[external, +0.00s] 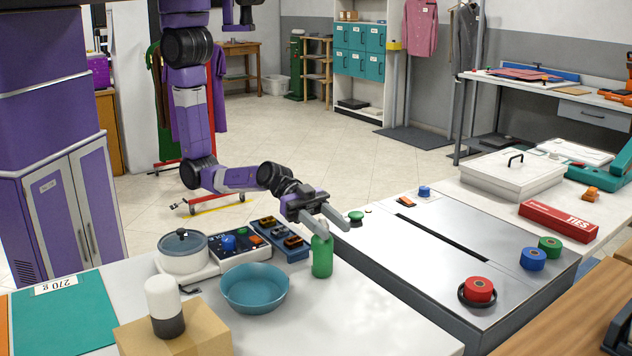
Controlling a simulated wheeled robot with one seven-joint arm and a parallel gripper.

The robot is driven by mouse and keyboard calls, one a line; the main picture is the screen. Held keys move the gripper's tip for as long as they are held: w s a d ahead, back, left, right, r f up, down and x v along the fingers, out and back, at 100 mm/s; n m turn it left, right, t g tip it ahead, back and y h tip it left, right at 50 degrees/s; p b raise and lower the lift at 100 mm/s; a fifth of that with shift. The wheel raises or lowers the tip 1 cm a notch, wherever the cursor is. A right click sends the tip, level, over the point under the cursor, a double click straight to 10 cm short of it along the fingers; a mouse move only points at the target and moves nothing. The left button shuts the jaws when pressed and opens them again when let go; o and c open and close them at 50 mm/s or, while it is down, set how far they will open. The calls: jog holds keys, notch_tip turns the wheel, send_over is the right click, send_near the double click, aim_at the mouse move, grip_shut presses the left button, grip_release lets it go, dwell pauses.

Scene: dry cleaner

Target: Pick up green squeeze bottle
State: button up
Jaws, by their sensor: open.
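The green squeeze bottle (322,256) stands upright on the white counter (360,318), near its right edge beside the metal-topped unit. My gripper (328,227) reaches in from the upper left, with its grey fingers at the height of the bottle's top. The fingers are apart and the jaws are open. One finger passes close to the bottle's neck and partly hides its top. I cannot tell from this view whether either finger touches the bottle.
A blue bowl (256,304) sits left of the bottle. Behind it are a lidded pot (183,254), a dark control panel and a blue tray (272,243). A cardboard box (185,335) bears a white-and-black container (165,305). The metal-topped unit (425,265) carries several colored rolls.

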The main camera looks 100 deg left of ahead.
grip_shut()
dwell(1.4)
